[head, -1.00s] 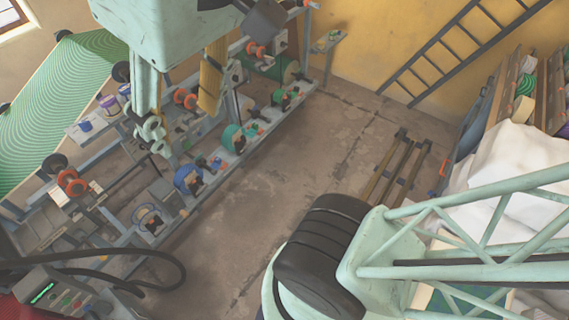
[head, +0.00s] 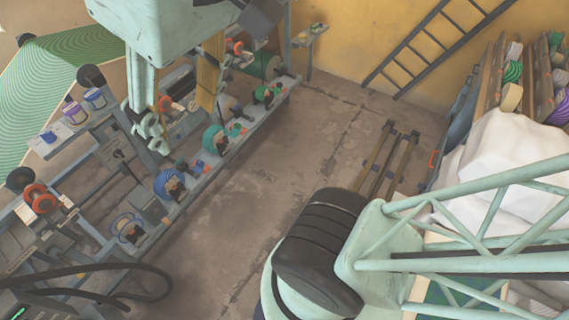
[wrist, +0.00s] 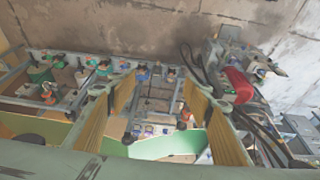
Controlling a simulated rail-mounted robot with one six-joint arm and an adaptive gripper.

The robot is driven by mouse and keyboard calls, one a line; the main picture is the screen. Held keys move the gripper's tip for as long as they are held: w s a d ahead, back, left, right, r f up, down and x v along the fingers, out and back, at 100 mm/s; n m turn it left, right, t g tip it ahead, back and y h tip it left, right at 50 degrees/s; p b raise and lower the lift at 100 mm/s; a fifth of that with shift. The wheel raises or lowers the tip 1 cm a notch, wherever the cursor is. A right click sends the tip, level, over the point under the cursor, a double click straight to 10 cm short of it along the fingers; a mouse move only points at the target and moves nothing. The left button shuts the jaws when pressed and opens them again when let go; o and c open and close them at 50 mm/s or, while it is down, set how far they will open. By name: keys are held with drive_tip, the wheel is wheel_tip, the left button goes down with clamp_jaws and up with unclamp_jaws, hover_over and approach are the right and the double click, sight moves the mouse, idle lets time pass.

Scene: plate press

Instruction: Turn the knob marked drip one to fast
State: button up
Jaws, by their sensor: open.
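My gripper (wrist: 157,78) is open and empty in the wrist view, its two yellow-brown fingers spread apart above the machine. In the head view, mint arm parts and a yellow-brown finger (head: 207,75) hang over the machine at the upper left. Orange-ringed round parts with dark centres sit along the machine, one at the left (head: 42,200) and one farther back (head: 235,48). No label or dial mark is readable, so I cannot tell which part is the drip one knob or how it is set.
A machine rail with several coloured parts (head: 168,185) runs diagonally. A green striped sheet (head: 50,80) lies at far left. Dark cables (head: 90,268) loop at lower left. A ladder (head: 430,45) leans by the yellow wall. White cloth (head: 510,155) lies at right.

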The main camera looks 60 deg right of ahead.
drive_tip(key=shift+s+f, duration=0.25)
drive_tip(key=shift+f, duration=0.05)
